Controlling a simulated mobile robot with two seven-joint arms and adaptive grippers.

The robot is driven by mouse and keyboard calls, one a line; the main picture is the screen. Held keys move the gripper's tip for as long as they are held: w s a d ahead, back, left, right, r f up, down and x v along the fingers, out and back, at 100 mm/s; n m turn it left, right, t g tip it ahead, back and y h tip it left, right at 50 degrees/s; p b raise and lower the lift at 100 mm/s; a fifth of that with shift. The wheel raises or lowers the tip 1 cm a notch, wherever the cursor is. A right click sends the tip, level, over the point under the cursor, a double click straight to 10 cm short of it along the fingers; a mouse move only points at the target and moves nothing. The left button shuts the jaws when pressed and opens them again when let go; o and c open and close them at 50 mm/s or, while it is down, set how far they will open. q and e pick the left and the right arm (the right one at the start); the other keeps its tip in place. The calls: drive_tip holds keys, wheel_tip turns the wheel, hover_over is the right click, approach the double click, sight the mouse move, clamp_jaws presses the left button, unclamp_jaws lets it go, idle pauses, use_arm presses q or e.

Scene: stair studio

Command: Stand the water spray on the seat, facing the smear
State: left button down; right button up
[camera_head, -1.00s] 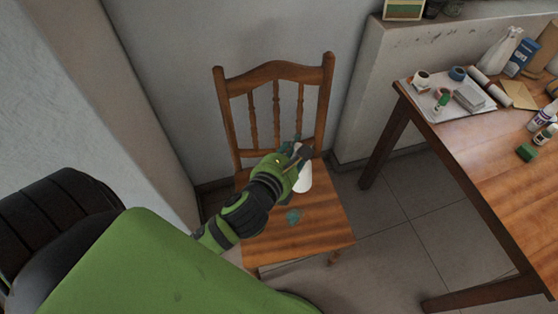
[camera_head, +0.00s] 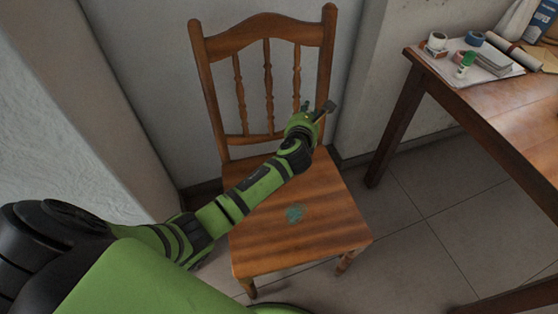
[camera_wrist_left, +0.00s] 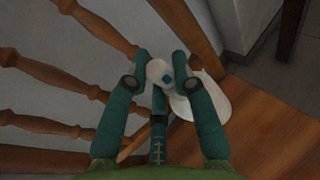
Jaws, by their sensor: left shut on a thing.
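The wooden chair's seat (camera_head: 325,225) carries a blue-green smear (camera_head: 295,214) near its middle. My left gripper (camera_head: 322,112) is over the back right of the seat, close to the right post of the backrest. In the left wrist view, the gripper (camera_wrist_left: 168,68) is shut on the white water spray (camera_wrist_left: 206,98), with its fingers around the upper part. The spray's lower end points toward the right of that view, over or near the seat; I cannot tell if it touches. In the head view the spray is hidden behind the gripper. My right gripper is not in view.
The chair's spindled backrest (camera_head: 268,90) rises just behind the gripper. A wooden table (camera_head: 500,110) stands to the right, with tape rolls, a green-capped bottle and papers on it. The front of the seat is clear apart from the smear.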

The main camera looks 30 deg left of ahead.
use_arm(q)
drive_tip(key=s+a+f+b, duration=0.3)
drive_tip(key=s+a+f, duration=0.2)
drive_tip(key=s+f, duration=0.2)
drive_tip(key=shift+s+a+f, duration=0.25)
drive_tip(key=shift+s+f, duration=0.05)
drive_tip(key=shift+f, duration=0.9)
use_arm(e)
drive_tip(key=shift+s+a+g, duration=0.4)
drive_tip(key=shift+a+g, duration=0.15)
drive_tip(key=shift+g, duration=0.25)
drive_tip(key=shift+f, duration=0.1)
use_arm(q)
drive_tip(key=c, duration=1)
unclamp_jaws()
drive_tip(key=shift+f, duration=0.1)
drive_tip(key=shift+s, duration=0.1)
drive_tip(key=p+v, duration=0.2)
drive_tip(key=v, duration=1)
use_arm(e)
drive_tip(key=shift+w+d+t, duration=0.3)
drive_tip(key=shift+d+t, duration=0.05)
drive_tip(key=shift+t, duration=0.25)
